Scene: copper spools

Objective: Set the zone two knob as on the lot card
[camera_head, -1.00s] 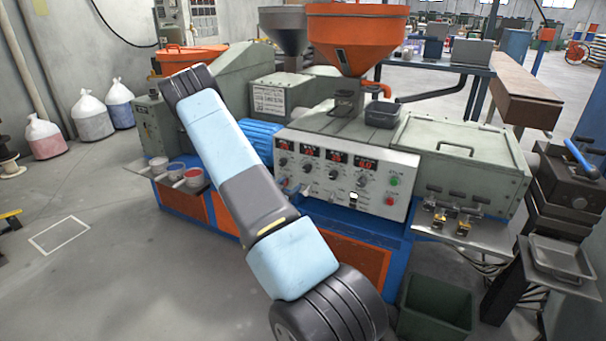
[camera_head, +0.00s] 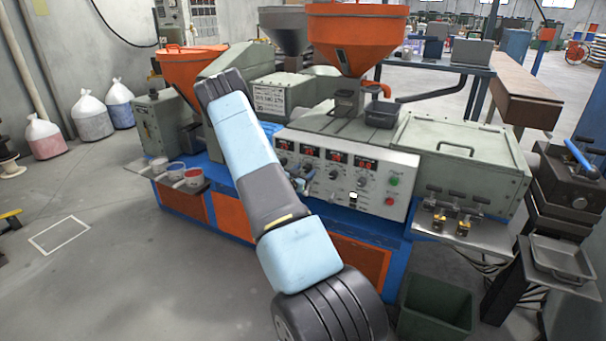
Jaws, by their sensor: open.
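The grey control panel (camera_head: 372,203) on the machine front has a row of red displays with dark knobs below. The second knob from the left (camera_head: 308,167) sits under the second display (camera_head: 311,152); its zone label and pointer are too small to read. A white card with printed numbers (camera_head: 270,97), likely the lot card, is on the machine behind the panel; I cannot read it surely. My gripper (camera_head: 302,184) shows only partly past my arm, close to the panel's left part and just below the second knob. It is open; I see nothing held. Whether it touches the panel is unclear.
Orange hopper (camera_head: 355,38) rises above the machine. A shelf with small cups (camera_head: 180,178) juts out at left. A side plate with brass fittings (camera_head: 463,232) and a green bin (camera_head: 435,308) are at right.

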